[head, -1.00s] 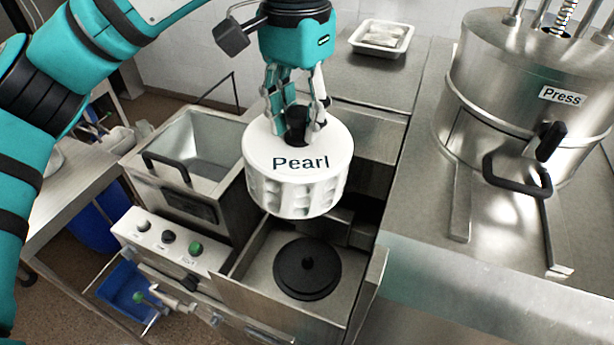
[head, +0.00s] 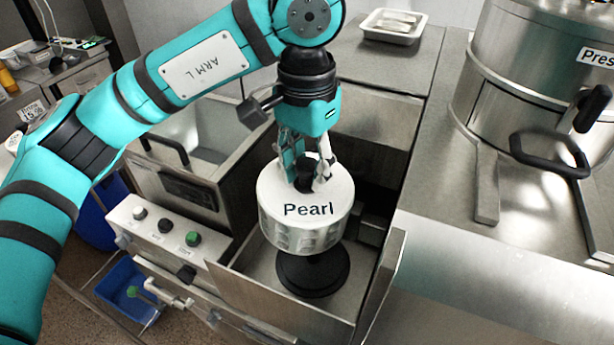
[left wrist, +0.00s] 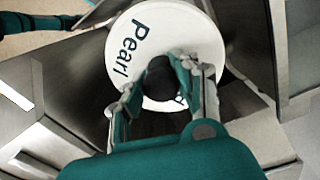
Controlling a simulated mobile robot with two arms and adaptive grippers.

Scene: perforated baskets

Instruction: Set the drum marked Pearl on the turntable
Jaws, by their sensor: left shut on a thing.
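The white drum marked Pearl (head: 308,209) hangs upright from my left gripper (head: 305,183), which is shut on the black knob on its lid. The black round turntable (head: 313,276) lies in the open steel bay below, and the drum covers its back part in the head view. The drum looks above the turntable; whether they touch I cannot tell. In the left wrist view the drum's lid (left wrist: 205,42) fills the middle, with the left gripper (left wrist: 163,82) around the knob. The turntable is hidden there. My right gripper is not in view.
The bay's steel walls (head: 262,292) surround the turntable closely. A steel basin (head: 205,125) and a panel with knobs (head: 165,230) stand at the left. The large vessel marked Press (head: 535,80) stands at the right. A white tray (head: 394,27) sits at the back.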

